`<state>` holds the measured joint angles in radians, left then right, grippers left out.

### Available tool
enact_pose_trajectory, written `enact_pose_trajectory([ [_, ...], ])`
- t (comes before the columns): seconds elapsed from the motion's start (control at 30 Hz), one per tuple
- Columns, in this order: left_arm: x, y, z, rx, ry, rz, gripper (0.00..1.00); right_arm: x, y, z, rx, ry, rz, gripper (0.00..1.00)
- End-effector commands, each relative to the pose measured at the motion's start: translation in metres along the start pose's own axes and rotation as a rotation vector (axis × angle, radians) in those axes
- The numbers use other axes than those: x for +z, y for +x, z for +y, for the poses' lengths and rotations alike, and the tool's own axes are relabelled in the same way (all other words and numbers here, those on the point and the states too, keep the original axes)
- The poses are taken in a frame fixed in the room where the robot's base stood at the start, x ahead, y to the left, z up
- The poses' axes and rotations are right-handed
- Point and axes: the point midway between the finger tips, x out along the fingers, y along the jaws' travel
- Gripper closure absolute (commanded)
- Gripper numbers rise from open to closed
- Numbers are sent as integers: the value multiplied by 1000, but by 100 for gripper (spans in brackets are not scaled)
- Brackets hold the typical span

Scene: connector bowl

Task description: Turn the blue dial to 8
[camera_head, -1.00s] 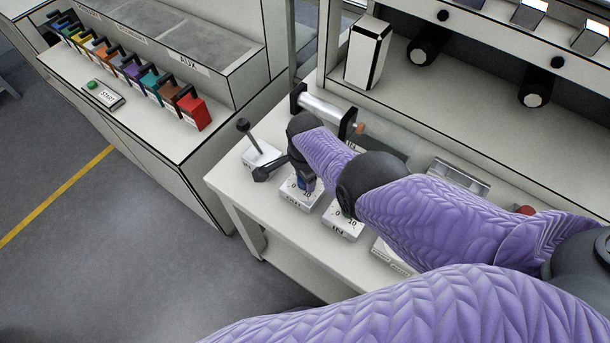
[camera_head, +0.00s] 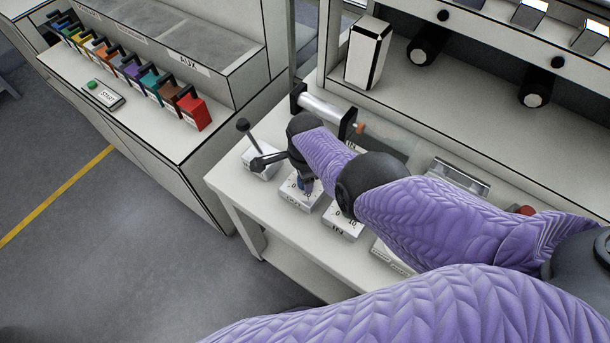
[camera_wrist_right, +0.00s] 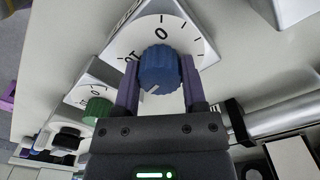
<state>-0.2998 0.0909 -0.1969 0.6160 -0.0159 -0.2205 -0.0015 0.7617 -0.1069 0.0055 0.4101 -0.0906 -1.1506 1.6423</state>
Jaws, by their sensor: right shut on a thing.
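The blue dial (camera_wrist_right: 159,70) sits on a white box with a round scale marked 0 and 10 in the right wrist view. The fingers of my right gripper (camera_wrist_right: 160,88) are on both sides of the dial and shut on it. A pale pointer line shows on the dial's near face, but the number it points at cannot be read clearly. In the head view the dial (camera_head: 305,184) is mostly hidden under my right gripper (camera_head: 303,178), and its box (camera_head: 299,200) shows below it. My left gripper is not in view.
A green dial (camera_wrist_right: 97,108) on a similar box stands beside it. A lever (camera_head: 250,140) on a white base is to the left, and a metal cylinder in black brackets (camera_head: 323,110) is behind. The table's front edge is close to the boxes.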

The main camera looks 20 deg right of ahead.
Motion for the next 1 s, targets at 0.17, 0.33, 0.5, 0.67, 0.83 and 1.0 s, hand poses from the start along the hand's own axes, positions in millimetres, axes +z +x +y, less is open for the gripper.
enact_pose_trajectory([
  [0.17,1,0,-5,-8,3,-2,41,-1,-2,-2,-5,0,2,19],
  [0.33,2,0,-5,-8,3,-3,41,0,-1,-1,-3,-1,1,11],
  [0.5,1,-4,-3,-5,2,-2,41,0,-5,-1,-2,-1,0,11],
  [0.67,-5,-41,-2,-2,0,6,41,0,-47,-1,-5,-1,0,11],
  [0.83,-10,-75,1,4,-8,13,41,0,-87,-1,-4,0,0,11],
  [1.0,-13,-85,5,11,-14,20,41,0,-102,-1,-4,0,0,11],
])
